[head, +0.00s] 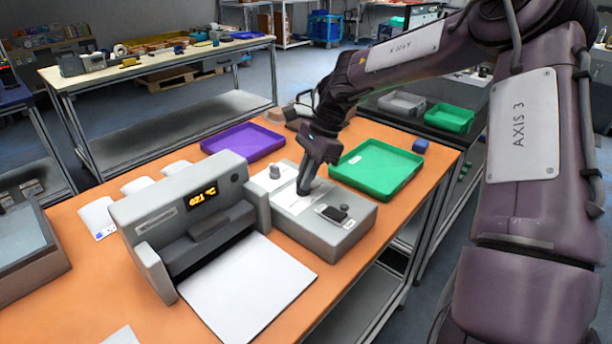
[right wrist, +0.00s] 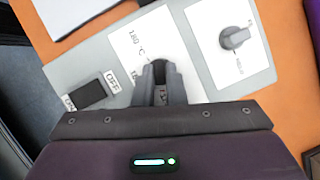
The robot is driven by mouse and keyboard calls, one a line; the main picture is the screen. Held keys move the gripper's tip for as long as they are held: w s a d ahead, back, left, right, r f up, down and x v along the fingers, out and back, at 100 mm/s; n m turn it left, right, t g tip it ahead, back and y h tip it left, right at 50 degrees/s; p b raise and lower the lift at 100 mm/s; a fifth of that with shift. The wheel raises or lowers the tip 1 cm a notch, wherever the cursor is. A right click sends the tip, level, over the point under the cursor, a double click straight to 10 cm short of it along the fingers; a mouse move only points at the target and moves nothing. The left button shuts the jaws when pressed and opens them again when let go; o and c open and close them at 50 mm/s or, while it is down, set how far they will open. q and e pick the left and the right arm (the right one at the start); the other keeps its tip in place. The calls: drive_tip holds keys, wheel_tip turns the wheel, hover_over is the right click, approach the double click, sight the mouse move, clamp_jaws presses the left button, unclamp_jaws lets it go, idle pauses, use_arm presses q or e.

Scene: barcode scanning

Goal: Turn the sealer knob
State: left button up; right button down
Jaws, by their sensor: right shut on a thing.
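The grey sealer (head: 180,215) stands on the orange table with an amber display (head: 201,196) whose digits are hard to read. Its control box (head: 350,238) carries two knobs and a black rocker switch (head: 333,213). My right gripper (head: 304,188) points down onto the box; in the right wrist view its fingers (right wrist: 162,82) are shut on a dark knob (right wrist: 160,68), mostly hidden between them, on a white dial plate marked 180 °C. The other grey knob (right wrist: 236,38) is free at the upper right there and also shows in the head view (head: 274,171). My left gripper is not in view.
A green tray (head: 378,168) is right of the control box and a purple tray (head: 242,141) is behind. A white sheet (head: 248,284) lies in front of the sealer. A small blue object (head: 420,146) sits near the table's right edge. A grey bin (head: 35,245) is at left.

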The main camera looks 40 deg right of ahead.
drive_tip(key=shift+w+r, duration=0.1)
idle(0.4)
drive_tip(key=c, duration=1.5)
unclamp_jaws()
drive_tip(key=b+v, duration=0.1)
drive_tip(key=v, duration=0.6)
drive_tip(key=shift+d+r, duration=0.2)
drive_tip(key=shift+r, duration=0.1)
